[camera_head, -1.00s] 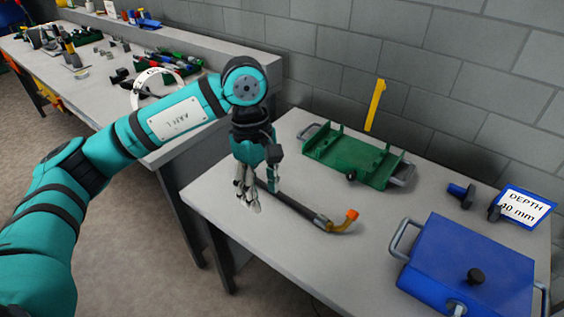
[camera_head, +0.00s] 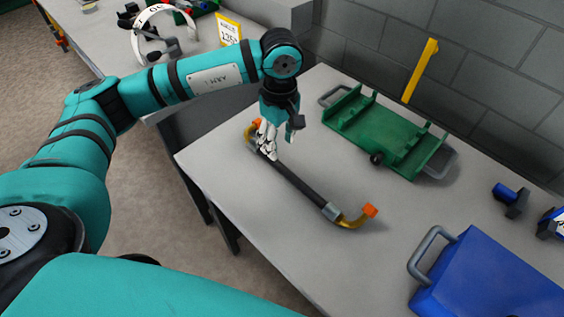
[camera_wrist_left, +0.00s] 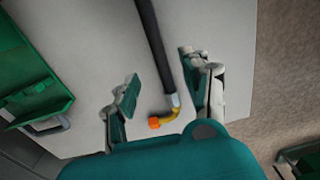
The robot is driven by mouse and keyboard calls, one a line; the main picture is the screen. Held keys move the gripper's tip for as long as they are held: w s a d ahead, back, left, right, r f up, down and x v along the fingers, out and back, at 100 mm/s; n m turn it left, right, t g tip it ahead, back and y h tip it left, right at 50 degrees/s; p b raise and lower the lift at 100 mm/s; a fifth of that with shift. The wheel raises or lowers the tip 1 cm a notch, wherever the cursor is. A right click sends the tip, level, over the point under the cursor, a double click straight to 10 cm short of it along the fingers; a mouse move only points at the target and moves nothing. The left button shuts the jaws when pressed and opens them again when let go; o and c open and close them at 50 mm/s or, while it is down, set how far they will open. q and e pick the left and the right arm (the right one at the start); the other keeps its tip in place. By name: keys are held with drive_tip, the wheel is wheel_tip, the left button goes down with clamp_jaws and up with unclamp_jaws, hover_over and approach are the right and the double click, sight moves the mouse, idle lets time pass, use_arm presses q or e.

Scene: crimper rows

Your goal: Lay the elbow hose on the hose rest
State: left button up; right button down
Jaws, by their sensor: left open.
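The elbow hose (camera_head: 305,189) is black, with a metal ferrule, brass elbows and orange caps at its ends. It lies on the grey table, slanting from upper left to lower right. My left gripper (camera_head: 280,148) is open at its far-left end and partly hides it. In the left wrist view, the hose (camera_wrist_left: 154,45) runs between the open fingers of the left gripper (camera_wrist_left: 163,92), nearer the right finger, with the elbow end below. A green fixture (camera_head: 352,126) with raised notched walls, apparently the hose rest, stands empty behind the hose. My right gripper is not in view.
A blue lidded box (camera_head: 490,280) with a metal handle stands at the lower right. A yellow upright post (camera_head: 420,72) rises behind the green fixture, near the block wall. The table between hose and fixture is clear. Another bench (camera_head: 205,70) lies behind.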

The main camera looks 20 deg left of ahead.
sight(280, 164)
use_arm(q)
wheel_tip(280, 164, down, 8)
drive_tip(key=shift+f+p, duration=0.2)
drive_tip(key=shift+p, duration=0.35)
clamp_jaws()
idle(0.3)
